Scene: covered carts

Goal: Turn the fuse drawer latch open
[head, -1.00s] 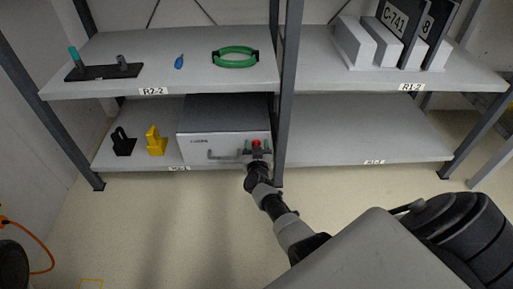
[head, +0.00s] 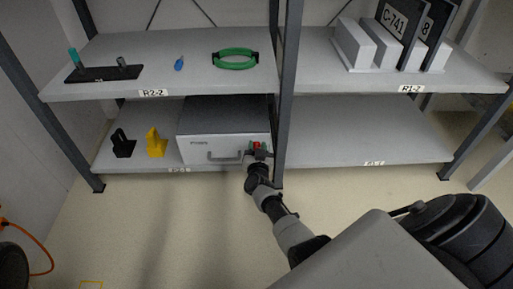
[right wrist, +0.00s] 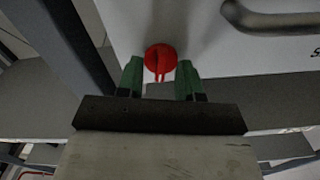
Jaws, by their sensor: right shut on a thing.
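The fuse drawer (head: 222,147) is a grey box on the lower left shelf, with a bar handle (head: 224,157) on its front. The red latch (right wrist: 160,60) is a round knob with a narrow grip at the right of that front. My right gripper (right wrist: 160,80) reaches up to it, its green fingers on either side of the latch's grip, shut on it. In the head view the gripper (head: 257,147) partly hides the latch. The drawer front looks closed. My left gripper is not in view.
A dark shelf post (head: 283,105) stands just right of the drawer. A yellow part (head: 156,143) and a black part (head: 122,144) stand left of it. The upper shelf (head: 190,80) above holds a green ring (head: 235,65). The lower right shelf (head: 355,130) is bare.

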